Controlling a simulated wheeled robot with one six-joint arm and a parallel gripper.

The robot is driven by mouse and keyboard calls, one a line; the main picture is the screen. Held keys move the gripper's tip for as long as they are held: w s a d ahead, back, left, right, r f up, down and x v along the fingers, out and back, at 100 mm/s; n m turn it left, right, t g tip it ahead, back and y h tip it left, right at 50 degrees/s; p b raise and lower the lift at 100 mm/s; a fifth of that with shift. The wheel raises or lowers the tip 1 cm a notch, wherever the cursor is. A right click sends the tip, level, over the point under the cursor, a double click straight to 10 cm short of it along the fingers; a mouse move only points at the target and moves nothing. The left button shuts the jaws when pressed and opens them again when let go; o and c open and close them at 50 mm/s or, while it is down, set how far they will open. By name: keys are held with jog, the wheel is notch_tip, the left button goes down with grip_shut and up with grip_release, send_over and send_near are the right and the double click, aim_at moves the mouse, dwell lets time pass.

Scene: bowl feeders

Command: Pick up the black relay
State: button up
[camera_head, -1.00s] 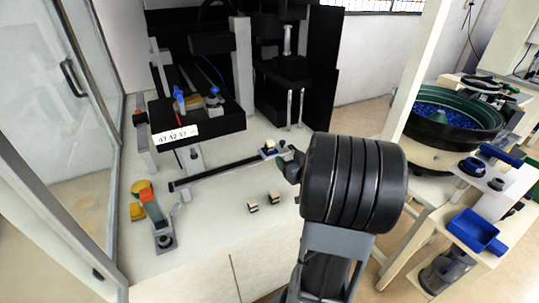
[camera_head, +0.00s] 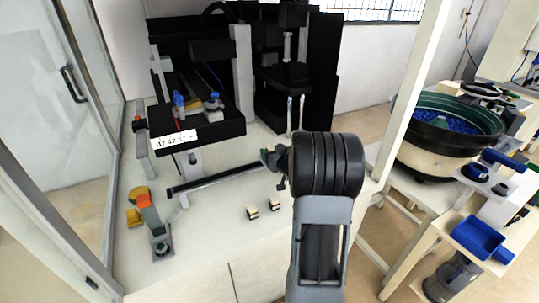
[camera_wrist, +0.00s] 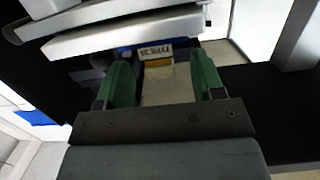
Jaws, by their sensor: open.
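My gripper (camera_head: 270,160) is at the right end of the dark rail. In the wrist view, its two green fingers (camera_wrist: 163,78) stand apart. Between and just beyond them is a labelled block (camera_wrist: 156,53) with a pale printed top and a yellowish strip; I see no contact with the fingers. I cannot tell for sure whether this block is the black relay. In the head view, two small black-and-cream blocks, one at the left (camera_head: 252,213) and one at the right (camera_head: 274,205), lie on the white table below the rail. The gripper hides the rail end.
The dark rail (camera_head: 215,181) crosses the white table (camera_head: 215,225). A black machine (camera_head: 195,130) stands behind it. An orange and yellow device (camera_head: 146,201) is at the left. A bowl feeder with blue parts (camera_head: 450,130) is at the right. The table front is mostly clear.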

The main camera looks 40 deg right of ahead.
jog(key=shift+x, duration=0.75)
jog(key=c, duration=1.1)
jog(key=shift+r, duration=0.1)
